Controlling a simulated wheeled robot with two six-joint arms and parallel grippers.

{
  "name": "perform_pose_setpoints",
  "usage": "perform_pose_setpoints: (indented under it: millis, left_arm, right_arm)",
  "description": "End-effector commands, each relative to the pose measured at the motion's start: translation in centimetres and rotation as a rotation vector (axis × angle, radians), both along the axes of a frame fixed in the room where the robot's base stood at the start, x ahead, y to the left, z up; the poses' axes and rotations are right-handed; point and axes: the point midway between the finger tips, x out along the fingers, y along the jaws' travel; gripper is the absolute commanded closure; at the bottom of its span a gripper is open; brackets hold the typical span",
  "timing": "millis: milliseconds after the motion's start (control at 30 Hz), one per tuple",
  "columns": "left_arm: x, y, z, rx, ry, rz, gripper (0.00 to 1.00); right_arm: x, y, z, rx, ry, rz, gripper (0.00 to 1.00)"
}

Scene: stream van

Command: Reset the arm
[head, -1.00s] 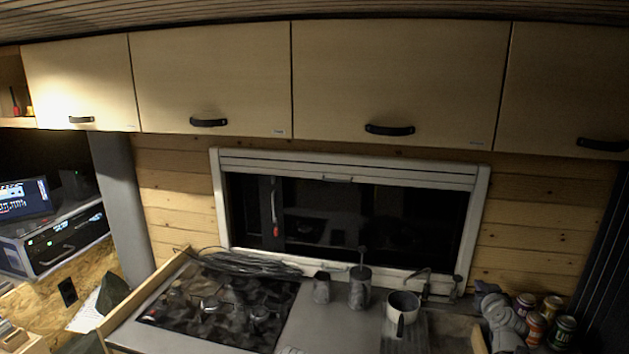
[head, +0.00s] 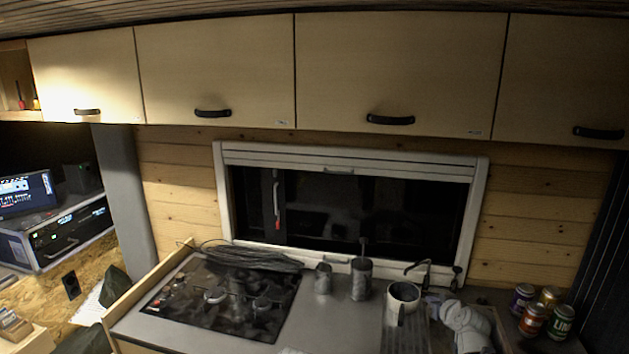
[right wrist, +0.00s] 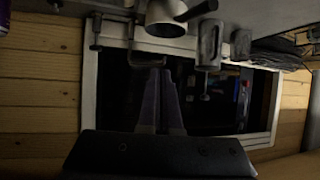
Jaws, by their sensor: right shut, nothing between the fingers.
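My right arm (head: 466,326) comes up from the bottom right in the head view, over the right end of the counter by the sink. Its gripper (head: 434,300) is small and dim there, just right of the white mug. In the right wrist view the gripper's two grey-purple fingers (right wrist: 160,78) lie together, shut and empty, in front of the dark window. That view is upside down, with the counter along its top. My left gripper is in neither view.
A white mug (head: 403,296), two grey canisters (head: 361,280) and a faucet (head: 421,268) stand close to the right gripper. Several cans (head: 533,318) stand to its right. A hob (head: 222,297) with a coiled cable behind it is left. Cabinets (head: 399,70) hang above the window.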

Motion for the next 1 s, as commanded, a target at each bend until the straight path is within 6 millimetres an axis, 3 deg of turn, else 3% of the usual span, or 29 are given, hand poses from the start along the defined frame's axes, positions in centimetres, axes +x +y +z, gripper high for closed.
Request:
perform_pose_setpoints:
  millis: [167,267,400,500,600,733,867,1000]
  left_arm:
    - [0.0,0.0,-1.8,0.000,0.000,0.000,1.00]
    - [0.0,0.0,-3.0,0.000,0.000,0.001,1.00]
    - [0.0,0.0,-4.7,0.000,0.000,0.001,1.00]
    - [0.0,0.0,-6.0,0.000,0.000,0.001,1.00]
    - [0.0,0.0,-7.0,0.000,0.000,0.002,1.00]
    - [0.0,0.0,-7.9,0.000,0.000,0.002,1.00]
    - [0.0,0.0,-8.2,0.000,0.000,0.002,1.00]
    - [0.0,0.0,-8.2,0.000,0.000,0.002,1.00]
  right_arm:
    - [-2.4,8.2,-4.7,0.024,0.164,0.130,1.00]
    - [-5.4,13.9,-8.3,0.024,0.311,0.213,1.00]
    - [-11.4,20.7,-13.1,-0.010,0.550,0.300,1.00]
    - [-16.6,24.2,-16.0,-0.063,0.726,0.328,1.00]
    - [-21.4,26.1,-18.0,-0.133,0.879,0.322,1.00]
    - [-25.9,27.0,-19.2,-0.216,1.012,0.289,1.00]
    - [-28.1,27.2,-19.4,-0.263,1.078,0.260,1.00]
    - [-28.7,27.1,-19.4,-0.278,1.098,0.247,1.00]
